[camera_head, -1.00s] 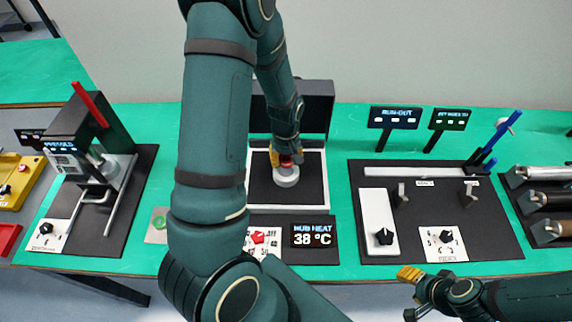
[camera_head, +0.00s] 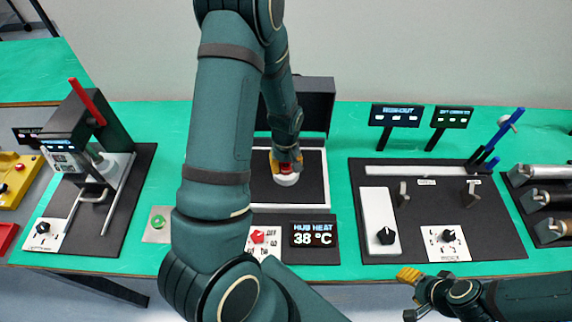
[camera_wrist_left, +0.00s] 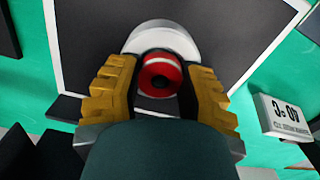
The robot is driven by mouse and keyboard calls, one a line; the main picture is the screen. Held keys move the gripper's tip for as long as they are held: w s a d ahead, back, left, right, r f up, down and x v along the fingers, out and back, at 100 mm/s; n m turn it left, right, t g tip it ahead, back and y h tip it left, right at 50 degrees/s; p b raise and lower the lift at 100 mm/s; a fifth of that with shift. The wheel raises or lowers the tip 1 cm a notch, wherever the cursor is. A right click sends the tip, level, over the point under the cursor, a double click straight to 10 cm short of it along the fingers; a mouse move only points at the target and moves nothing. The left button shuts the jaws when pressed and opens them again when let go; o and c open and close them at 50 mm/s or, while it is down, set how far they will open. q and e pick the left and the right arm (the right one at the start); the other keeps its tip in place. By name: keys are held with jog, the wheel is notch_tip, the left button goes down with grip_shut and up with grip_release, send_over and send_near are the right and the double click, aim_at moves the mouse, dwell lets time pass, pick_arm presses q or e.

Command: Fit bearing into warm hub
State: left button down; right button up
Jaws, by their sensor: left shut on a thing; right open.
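The bearing (camera_wrist_left: 160,77), a red ring with a pale band and dark bore, sits between the yellow fingers of my left gripper (camera_wrist_left: 158,88). The gripper is shut on it. In the head view the left gripper (camera_head: 287,162) points down over the pale round hub (camera_head: 286,180). The hub also shows behind the bearing in the left wrist view (camera_wrist_left: 160,38). The bearing overlaps the hub; I cannot tell whether it is inside it or just above. My right gripper (camera_head: 411,295) is open and empty at the front edge, lower right.
The hub stands on a dark plate with a white border (camera_head: 325,190). A heat display (camera_head: 313,235) reads 38 °C, beside a red knob (camera_head: 258,236). A dark upright box (camera_head: 318,105) stands behind. A press (camera_head: 95,150) is at left, a run-out station (camera_head: 430,205) at right.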

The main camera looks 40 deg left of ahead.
aim_at(286, 165)
pick_arm(q)
jog(key=c, duration=0.6)
grip_release()
jog(key=shift+r+p, duration=0.55)
notch_tip(286, 165, up, 12)
jog(key=p, duration=0.1)
jog(key=shift+a, duration=0.15)
jog(key=shift+w, duration=0.1)
